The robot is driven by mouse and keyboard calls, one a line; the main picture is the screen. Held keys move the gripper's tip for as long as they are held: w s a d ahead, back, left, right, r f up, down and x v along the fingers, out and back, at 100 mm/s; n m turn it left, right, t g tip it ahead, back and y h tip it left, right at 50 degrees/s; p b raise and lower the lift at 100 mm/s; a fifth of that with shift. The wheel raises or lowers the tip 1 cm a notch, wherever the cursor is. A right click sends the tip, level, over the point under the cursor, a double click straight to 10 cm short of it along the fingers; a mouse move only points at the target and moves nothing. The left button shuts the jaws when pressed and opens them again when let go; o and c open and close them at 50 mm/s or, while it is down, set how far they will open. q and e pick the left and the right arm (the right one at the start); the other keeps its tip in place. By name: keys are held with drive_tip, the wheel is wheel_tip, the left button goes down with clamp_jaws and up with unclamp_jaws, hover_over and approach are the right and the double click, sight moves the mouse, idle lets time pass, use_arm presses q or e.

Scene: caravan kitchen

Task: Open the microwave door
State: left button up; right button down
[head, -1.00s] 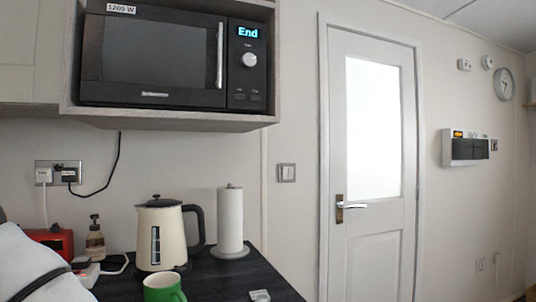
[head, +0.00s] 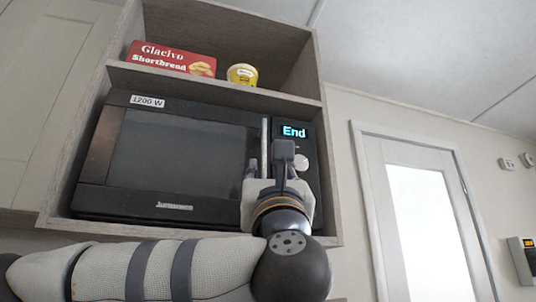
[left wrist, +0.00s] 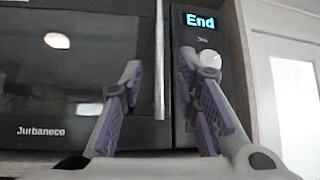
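The black microwave (head: 185,160) sits in a wooden wall cabinet, with its dark-windowed door closed. Its upright silver handle (head: 264,135) is at the door's right edge, and its display reads "End". In the head view my left gripper (head: 272,158) is raised in front of the handle and covers its lower part and some of the control panel. In the left wrist view the handle (left wrist: 159,62) stands between the two spread fingers of my left gripper (left wrist: 158,72), beyond the tips or level with them; I cannot tell which. My right gripper is not in view.
The open shelf above the microwave holds a red shortbread box (head: 170,57) and a yellow tub (head: 242,75). The cabinet's wooden side wall (head: 322,140) stands just right of the control panel. A white door (head: 425,220) is farther right.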

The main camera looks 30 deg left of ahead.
sight(264, 155)
use_arm(q)
drive_tip(key=x, duration=0.7)
drive_tip(key=shift+a+r+p, duration=0.2)
drive_tip(key=shift+r+p, duration=0.1)
drive_tip(key=shift+r, duration=0.05)
drive_tip(key=shift+w+a+r, duration=0.2)
drive_tip(key=shift+w+r, duration=0.05)
drive_tip(key=shift+w, duration=0.15)
clamp_jaws()
